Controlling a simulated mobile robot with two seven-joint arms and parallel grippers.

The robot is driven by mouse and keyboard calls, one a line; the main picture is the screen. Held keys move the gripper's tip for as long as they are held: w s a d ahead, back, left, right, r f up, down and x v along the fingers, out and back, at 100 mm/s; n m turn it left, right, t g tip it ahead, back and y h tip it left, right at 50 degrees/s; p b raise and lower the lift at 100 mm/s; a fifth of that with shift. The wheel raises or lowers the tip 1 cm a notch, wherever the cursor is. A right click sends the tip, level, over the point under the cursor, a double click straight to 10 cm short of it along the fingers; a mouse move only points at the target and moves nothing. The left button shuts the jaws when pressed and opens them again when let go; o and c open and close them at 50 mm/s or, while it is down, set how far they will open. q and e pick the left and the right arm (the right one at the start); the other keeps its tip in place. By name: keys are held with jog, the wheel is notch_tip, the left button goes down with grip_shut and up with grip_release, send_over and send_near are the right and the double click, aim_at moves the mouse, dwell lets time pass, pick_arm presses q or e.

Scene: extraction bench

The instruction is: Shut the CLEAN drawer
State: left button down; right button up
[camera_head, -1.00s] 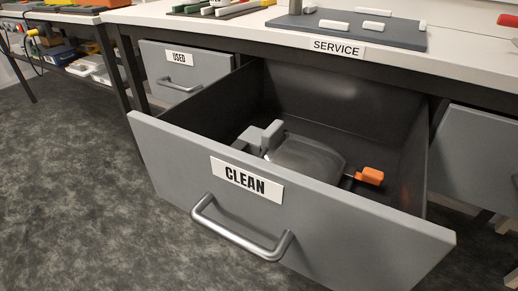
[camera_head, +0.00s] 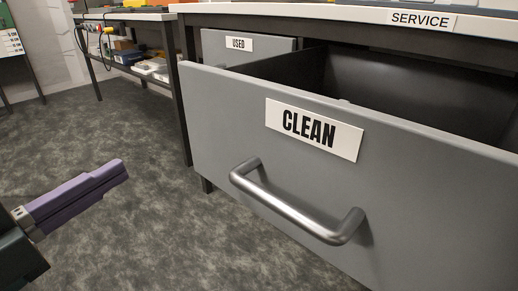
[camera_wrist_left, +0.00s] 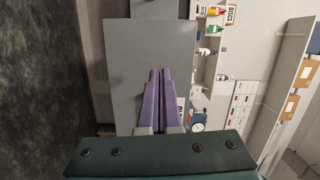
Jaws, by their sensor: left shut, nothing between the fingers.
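The CLEAN drawer (camera_head: 225,115) stands pulled out of the bench in the head view, with a grey front and a black-on-white CLEAN label (camera_head: 314,129). Its bar handle (camera_head: 295,206) is silver and nothing touches it. The dark inside shows only in part, and the front hides what lies in it. My left gripper (camera_head: 122,170) has purple fingers, shut and empty, over the floor left of the drawer front and apart from it. Its closed fingers also show in the left wrist view (camera_wrist_left: 159,72), before a plain grey surface. My right gripper is out of view.
The USED drawer (camera_head: 232,47) sits in the bench behind, left of the CLEAN drawer. A dark table leg (camera_head: 186,100) stands beside the drawer front. A shelf bench (camera_head: 130,17) is farther back. The floor (camera_head: 110,240) left of the drawer is clear.

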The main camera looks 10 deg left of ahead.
pick_arm(q)
notch_tip(320, 180, down, 2)
jog(key=s+d+m+g+h, duration=0.1)
jog(key=s+d+m+h, duration=0.1)
jog(key=m+h, duration=0.1)
jog(key=b, duration=0.3)
send_near(232, 149)
jog(key=shift+m+g, duration=0.3)
jog(key=x, duration=0.7)
jog(key=shift+a+r, duration=0.1)
jog(key=shift+r, duration=0.15)
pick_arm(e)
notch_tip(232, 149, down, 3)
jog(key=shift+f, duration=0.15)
pick_arm(q)
jog(key=shift+w, duration=0.1)
